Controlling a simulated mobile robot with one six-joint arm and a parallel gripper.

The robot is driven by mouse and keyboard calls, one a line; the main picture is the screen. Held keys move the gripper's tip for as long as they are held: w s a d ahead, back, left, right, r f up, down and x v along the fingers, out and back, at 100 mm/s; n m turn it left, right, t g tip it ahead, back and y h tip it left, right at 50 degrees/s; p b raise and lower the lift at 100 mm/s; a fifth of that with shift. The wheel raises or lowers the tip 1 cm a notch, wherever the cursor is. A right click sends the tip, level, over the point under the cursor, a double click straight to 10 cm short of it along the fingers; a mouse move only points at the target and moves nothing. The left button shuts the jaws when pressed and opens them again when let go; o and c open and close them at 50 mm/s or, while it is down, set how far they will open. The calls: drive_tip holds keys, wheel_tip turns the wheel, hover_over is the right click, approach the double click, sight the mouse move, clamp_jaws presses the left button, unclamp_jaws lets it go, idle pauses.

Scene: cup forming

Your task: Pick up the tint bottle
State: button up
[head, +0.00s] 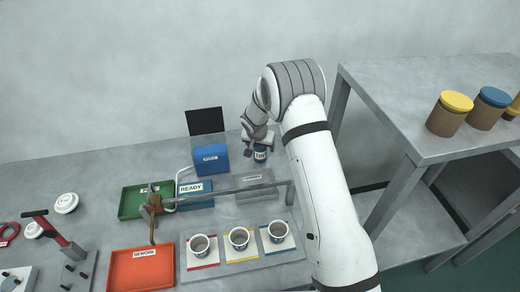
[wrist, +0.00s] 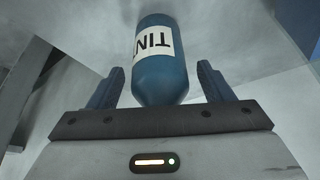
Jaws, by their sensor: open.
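The tint bottle (wrist: 160,65) is blue with a white label reading "TIN", upside down in the wrist view. It lies between the two open fingers of my gripper (wrist: 162,88), with a visible gap on each side. In the head view the tint bottle (head: 261,155) stands on the table at the back, beside my gripper (head: 259,148). My arm hides part of the area to its right.
A blue box (head: 211,158) and a dark screen (head: 205,121) stand left of the bottle. Three cups (head: 239,238) sit nearer. A raised shelf (head: 420,90) with jars is at right.

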drive_tip(key=shift+c, duration=0.3)
drive_tip(key=c, duration=1.1)
drive_tip(key=shift+r, duration=0.2)
